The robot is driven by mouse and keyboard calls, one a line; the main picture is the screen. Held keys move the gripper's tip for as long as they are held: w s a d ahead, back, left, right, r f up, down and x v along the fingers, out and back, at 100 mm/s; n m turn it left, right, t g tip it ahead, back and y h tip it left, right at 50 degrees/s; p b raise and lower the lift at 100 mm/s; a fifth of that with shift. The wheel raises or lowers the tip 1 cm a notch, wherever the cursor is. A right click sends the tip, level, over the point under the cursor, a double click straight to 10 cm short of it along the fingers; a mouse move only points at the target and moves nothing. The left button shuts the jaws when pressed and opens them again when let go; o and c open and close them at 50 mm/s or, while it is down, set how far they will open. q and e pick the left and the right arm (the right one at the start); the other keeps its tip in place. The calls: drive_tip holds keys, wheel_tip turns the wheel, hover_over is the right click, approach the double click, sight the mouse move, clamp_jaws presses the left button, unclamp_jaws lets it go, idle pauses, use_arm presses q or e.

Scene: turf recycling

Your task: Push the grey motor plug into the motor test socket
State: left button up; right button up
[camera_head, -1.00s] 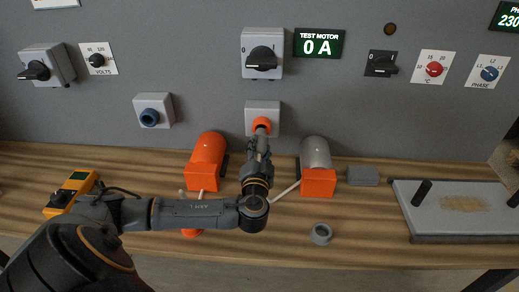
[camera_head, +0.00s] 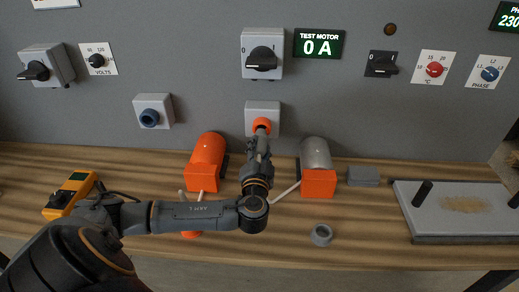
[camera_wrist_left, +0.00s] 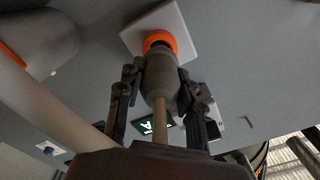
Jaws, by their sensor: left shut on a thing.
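The motor test socket is an orange ring (camera_head: 262,125) on a light grey wall plate (camera_head: 262,107), below the large black rotary switch. In the left wrist view its orange ring (camera_wrist_left: 160,40) shows just past the nose of the grey plug. My left gripper (camera_head: 261,146) is shut on the grey motor plug (camera_wrist_left: 161,80), with one finger on each side of it. The plug points at the orange ring, and its front end is at the ring. How deep it sits inside cannot be told. A cable runs back from the plug. My right gripper is not in view.
An orange motor (camera_head: 208,152) stands left of my gripper and a grey-and-orange motor (camera_head: 317,168) right of it, both close. A grey ring (camera_head: 321,235) lies in front. A yellow meter (camera_head: 70,194) is at left. A blue socket (camera_head: 150,116) is on the wall. The display (camera_head: 318,44) reads 0 A.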

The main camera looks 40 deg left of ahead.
sight(261, 140)
use_arm(q)
drive_tip(key=shift+b+x, duration=0.85)
drive_tip(key=shift+x, duration=1.15)
drive_tip(key=o, duration=1.3)
drive_tip(key=v, duration=1.2)
